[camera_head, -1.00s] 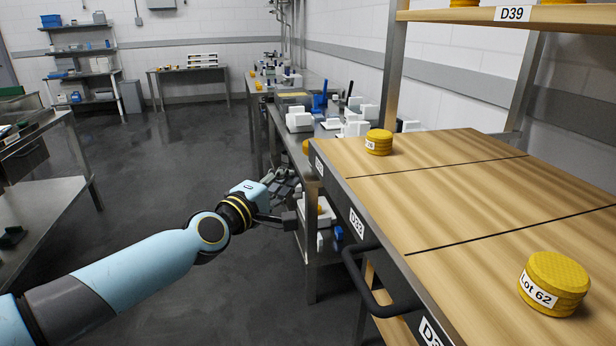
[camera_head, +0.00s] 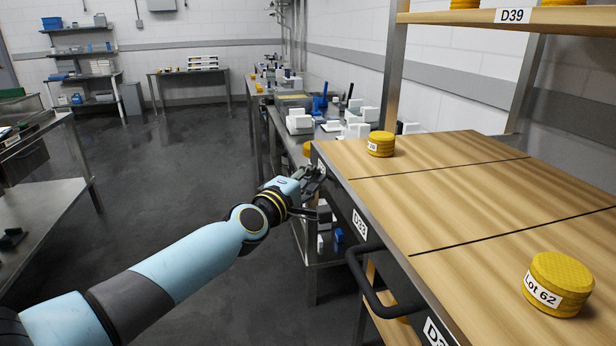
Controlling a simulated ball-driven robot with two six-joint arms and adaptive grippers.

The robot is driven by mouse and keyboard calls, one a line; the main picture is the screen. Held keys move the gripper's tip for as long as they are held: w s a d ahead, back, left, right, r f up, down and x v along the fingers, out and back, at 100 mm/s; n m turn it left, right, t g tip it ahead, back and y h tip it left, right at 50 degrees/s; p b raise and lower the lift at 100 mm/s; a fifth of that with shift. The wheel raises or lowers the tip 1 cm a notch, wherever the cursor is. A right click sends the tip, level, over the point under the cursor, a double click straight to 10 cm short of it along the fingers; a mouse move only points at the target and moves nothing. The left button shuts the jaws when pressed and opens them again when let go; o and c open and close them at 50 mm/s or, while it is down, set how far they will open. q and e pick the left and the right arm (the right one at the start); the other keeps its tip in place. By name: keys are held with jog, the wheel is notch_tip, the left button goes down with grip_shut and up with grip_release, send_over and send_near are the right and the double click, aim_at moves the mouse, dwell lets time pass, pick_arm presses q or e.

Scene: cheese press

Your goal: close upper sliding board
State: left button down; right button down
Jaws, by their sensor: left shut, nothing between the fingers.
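The upper sliding board (camera_head: 450,215) is a wooden surface in a metal frame at the right, with dark seams across it. A black handle (camera_head: 372,282) sticks out from its near left side, below a label reading D3-something. My left gripper (camera_head: 318,176) is shut and empty at the board's far left corner, beyond the handle. Whether its fingers touch the frame edge I cannot tell. My right gripper is out of view.
A yellow cheese wheel (camera_head: 381,144) stands near the board's far edge and another, labelled Lot 62 (camera_head: 557,284), near its front. A shelf (camera_head: 500,16) labelled D39 hangs above. The floor (camera_head: 150,190) at left is clear.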

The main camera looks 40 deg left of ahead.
pick_arm(q)
jog(key=w+d+b, duration=0.1)
jog(key=w+d, duration=0.3)
jog(key=w+d+b, duration=0.1)
jog(key=w+d, duration=0.3)
jog(key=w, duration=0.1)
jog(key=w+d+b, duration=0.1)
jog(key=w+d, duration=0.3)
jog(key=w, duration=0.1)
jog(key=shift+w+d, duration=0.1)
jog(key=shift+w+d+b, duration=0.3)
jog(key=shift+w+d, duration=0.1)
jog(key=shift+w, duration=0.05)
jog(key=shift+r, duration=0.1)
jog(key=shift+w+r, duration=0.1)
